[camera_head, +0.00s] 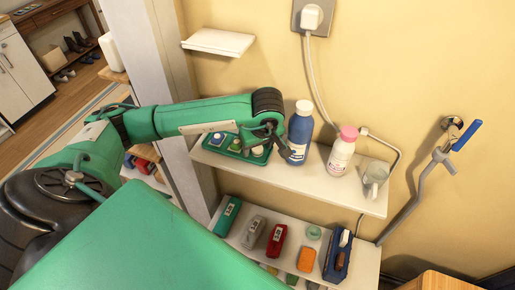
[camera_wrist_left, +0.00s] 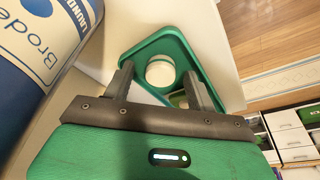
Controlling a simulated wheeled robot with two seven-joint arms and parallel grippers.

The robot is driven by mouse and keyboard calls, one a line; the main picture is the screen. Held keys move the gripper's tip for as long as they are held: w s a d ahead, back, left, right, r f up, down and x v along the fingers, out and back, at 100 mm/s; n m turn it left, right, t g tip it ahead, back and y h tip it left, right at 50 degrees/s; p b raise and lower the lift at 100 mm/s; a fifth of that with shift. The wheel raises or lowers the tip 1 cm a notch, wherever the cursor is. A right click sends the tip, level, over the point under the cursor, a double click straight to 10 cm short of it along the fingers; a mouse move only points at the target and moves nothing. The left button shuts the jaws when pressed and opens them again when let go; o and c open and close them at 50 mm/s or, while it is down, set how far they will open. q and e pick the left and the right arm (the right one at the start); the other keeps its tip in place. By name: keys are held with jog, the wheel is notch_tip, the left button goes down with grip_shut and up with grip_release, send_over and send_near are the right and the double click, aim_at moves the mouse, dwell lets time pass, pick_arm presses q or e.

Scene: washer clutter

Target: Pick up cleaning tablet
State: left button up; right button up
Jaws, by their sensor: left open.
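A green tray (camera_head: 262,159) sits on the upper white shelf, with small cleaning tablets in it, one of them green and yellow (camera_head: 235,146). In the left wrist view the green tray (camera_wrist_left: 205,62) holds a round white piece (camera_wrist_left: 160,72), and part of another tablet shows below it, partly hidden by my gripper. My left gripper (camera_head: 276,150) is above the right end of the tray. In the left wrist view its fingers (camera_wrist_left: 158,76) are apart, with the round white piece showing between them and nothing held. My right gripper is not in view.
A blue bottle (camera_head: 300,132) stands close to the right of my left gripper. The lower shelf (camera_head: 295,236) holds several boxes and brushes. The wall is behind.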

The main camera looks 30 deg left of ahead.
pick_arm(q)
jog(key=c, duration=1)
jog(key=shift+c, duration=0.3)
